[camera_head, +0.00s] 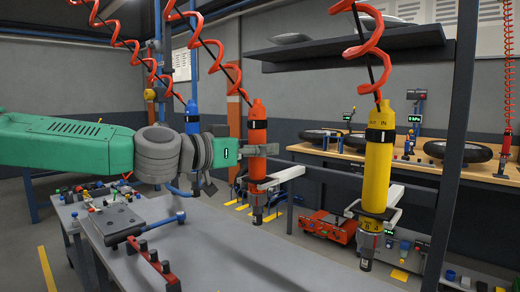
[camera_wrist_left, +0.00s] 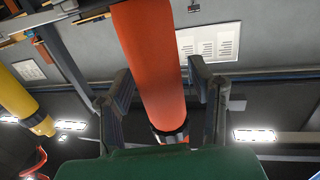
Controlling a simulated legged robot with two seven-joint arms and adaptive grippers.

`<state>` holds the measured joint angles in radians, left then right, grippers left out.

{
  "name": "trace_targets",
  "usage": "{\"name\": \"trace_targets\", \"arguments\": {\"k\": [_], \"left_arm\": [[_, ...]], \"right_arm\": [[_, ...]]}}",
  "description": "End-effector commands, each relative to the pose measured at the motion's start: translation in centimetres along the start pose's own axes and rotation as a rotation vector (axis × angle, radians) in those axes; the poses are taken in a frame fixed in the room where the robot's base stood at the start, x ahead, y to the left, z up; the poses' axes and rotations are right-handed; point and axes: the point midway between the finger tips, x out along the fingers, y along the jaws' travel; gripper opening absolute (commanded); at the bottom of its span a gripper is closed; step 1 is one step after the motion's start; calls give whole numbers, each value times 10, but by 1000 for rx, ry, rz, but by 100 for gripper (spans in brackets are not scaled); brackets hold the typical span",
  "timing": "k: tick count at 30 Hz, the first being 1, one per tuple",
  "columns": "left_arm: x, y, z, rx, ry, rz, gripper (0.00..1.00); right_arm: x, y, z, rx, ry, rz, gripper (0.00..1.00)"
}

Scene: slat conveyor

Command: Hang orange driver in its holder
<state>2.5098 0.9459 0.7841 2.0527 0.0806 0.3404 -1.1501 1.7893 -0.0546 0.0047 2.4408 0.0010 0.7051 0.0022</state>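The orange driver (camera_head: 257,132) hangs upright under a red coiled hose in the head view. A pale holder bracket (camera_head: 288,174) is at its lower part; I cannot tell whether the driver is seated in it. In the left wrist view the orange driver (camera_wrist_left: 152,62) runs between the two fingers of the left gripper (camera_wrist_left: 165,98). The fingers stand apart, with a visible gap at the right finger. My right gripper is not in view.
A yellow driver (camera_head: 378,160) hangs at its own bracket to the right, and a blue driver (camera_head: 192,120) hangs behind my left arm. A grey table (camera_head: 215,245) with a red-handled rack (camera_head: 153,262) lies below. A dark post (camera_head: 455,150) stands at the right.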

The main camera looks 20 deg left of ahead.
Motion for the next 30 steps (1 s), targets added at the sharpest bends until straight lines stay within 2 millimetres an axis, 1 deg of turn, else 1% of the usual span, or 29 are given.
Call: {"name": "trace_targets", "arguments": {"k": [4,7,10,18,24,30], "left_arm": [[0,0,3,-2,-5,1,48],[-4,-1,2,-1,-3,0,48],[-16,-1,0,0,0,-1,48],[-55,-2,0,-1,2,0,48],[-70,-2,1,0,0,-1,48],[-74,-1,2,-1,-2,0,48]], "right_arm": [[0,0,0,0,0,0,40],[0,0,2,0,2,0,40],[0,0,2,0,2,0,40],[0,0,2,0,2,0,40],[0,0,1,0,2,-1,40],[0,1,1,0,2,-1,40]]}}
